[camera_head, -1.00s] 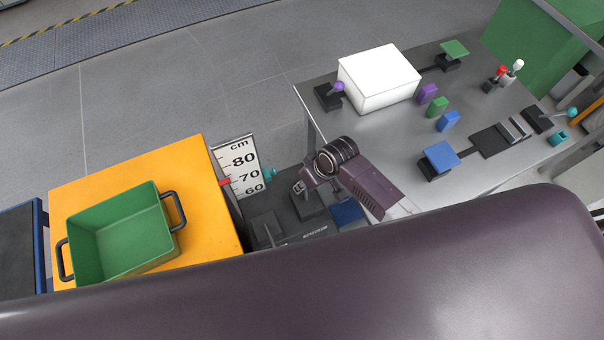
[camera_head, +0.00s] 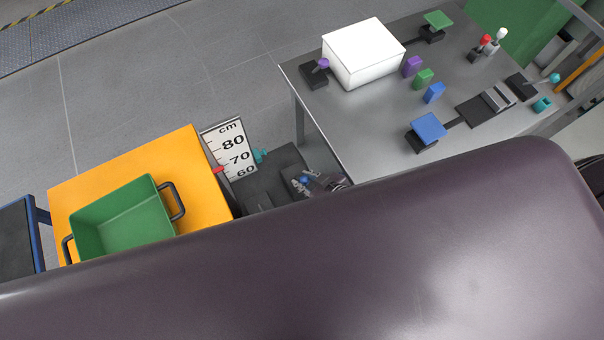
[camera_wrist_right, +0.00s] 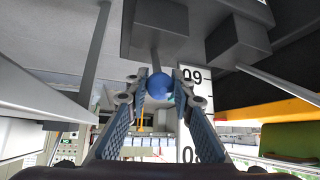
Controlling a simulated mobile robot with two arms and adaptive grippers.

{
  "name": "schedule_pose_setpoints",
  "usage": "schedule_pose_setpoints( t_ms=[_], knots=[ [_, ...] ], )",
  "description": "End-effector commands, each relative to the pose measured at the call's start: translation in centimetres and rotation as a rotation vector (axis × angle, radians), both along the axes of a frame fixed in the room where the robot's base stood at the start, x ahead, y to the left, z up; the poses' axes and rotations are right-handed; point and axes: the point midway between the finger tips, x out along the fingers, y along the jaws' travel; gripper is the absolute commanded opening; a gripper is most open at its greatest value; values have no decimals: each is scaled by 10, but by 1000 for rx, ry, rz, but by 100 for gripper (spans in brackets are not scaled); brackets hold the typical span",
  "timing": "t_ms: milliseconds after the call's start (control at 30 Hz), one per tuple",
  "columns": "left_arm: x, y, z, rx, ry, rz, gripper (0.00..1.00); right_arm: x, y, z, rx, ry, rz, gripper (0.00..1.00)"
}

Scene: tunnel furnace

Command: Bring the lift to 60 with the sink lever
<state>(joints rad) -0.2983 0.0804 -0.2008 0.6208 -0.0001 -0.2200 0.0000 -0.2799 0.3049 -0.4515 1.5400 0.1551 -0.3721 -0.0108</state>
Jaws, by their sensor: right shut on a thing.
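The lift has an orange top (camera_head: 190,185) with a green handled bin (camera_head: 125,218) on it. Its white cm scale (camera_head: 228,138) shows 80, 70 and 60, and the red pointer (camera_head: 219,169) stands near 70. My right gripper (camera_head: 304,184) is low beside the dark lever unit (camera_head: 281,165), right of the scale. It is shut on a blue lever knob (camera_wrist_right: 159,86), which sits between the fingertips in the right wrist view. The knob also shows in the head view (camera_head: 304,180). The left gripper is out of view.
A grey metal table (camera_head: 375,125) at the right bears a white box (camera_head: 362,55), coloured blocks and several small levers. My own dark body part covers the lower head view. Floor is clear at upper left.

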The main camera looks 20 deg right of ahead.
Motion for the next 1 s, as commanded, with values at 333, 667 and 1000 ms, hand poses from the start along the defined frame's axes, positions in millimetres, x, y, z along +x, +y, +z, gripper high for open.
schedule_pose_setpoints(
  t_ms=[333,667,1000],
  knots=[
    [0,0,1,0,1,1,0,-11,-1,-9,-6,23,2,0],
    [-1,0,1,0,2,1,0,-11,-1,-10,-5,23,2,31],
    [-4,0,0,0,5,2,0,-6,-1,-5,-2,11,1,40]
  ],
)
